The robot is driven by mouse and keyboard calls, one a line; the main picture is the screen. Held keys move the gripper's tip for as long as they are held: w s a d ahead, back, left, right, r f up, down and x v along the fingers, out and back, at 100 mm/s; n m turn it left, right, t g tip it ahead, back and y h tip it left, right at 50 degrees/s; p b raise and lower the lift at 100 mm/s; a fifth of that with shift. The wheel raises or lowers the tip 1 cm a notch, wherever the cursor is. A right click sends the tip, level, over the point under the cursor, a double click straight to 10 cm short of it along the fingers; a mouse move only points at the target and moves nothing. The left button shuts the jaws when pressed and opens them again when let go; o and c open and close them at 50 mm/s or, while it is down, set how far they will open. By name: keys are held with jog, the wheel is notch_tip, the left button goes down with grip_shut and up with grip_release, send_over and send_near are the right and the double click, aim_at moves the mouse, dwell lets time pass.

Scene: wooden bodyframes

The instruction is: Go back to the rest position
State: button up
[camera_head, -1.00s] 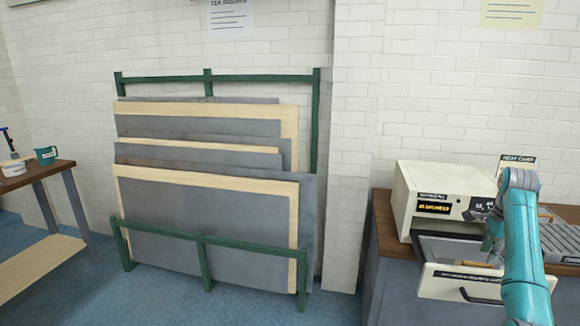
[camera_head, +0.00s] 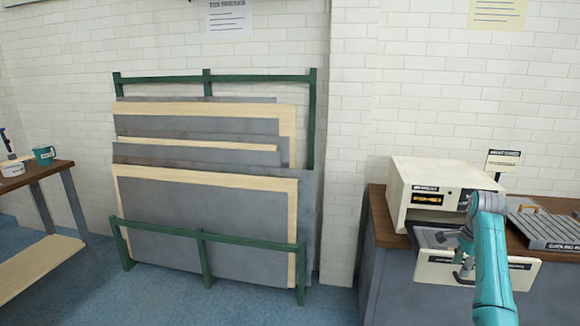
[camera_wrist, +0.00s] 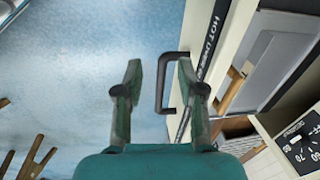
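My gripper (camera_wrist: 160,72) is open, its two teal fingers apart over the blue floor and the drawer edge in the wrist view. A dark drawer handle (camera_wrist: 161,85) shows in the gap beside the right finger. I cannot tell whether they touch, but the fingers are not closed on it. In the head view my teal arm reaches in front of the open drawer (camera_head: 437,273) of the cream heating box (camera_head: 408,195) and covers part of it. The gripper is hard to make out there.
The box stands on a wood-topped counter (camera_head: 378,222), with a ribbed grey plate (camera_head: 550,232) to its right. A green rack (camera_head: 312,130) of panels stands at the wall. A table (camera_head: 48,172) with a mug (camera_head: 44,154) is at left. The blue floor (camera_head: 170,295) between is clear.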

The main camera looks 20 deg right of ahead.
jog(key=a+f+n+t+h, duration=0.1)
jog(key=a+f+n, duration=0.1)
jog(key=a+f, duration=0.7)
jog(key=a+f+n+t, duration=0.25)
jog(key=a+f, duration=0.35)
jog(key=f, duration=0.7)
jog(key=s+a+f+n+t, duration=0.1)
jog(key=s+a+f+n, duration=0.1)
jog(key=s+a+f, duration=0.3)
jog(key=s+a+f+n+t, duration=0.1)
jog(key=s+a+f+n, duration=0.15)
jog(key=a, duration=0.45)
jog(key=s+a+f+n+t, duration=0.1)
jog(key=s+a+f+n, duration=0.1)
jog(key=s+a+f, duration=0.35)
jog(key=s+a+r+n+t, duration=0.2)
jog(key=s+a+r+n, duration=0.1)
jog(key=s+a, duration=0.5)
jog(key=s+a+r+n+t, duration=0.1)
jog(key=s+a+r+n, duration=0.1)
jog(key=s+a+r, duration=0.5)
jog(key=s+a+r+n+t+y, duration=0.1)
jog(key=s+a+r+n+t, duration=0.1)
jog(key=s+r, duration=0.7)
jog(key=s+a+r+n+t+y, duration=0.1)
jog(key=s+a+r+n+t, duration=0.1)
jog(key=s+r, duration=0.6)
jog(key=s+a+n, duration=0.1)
jog(key=n, duration=0.1)
jog(key=shift+r+n, duration=0.4)
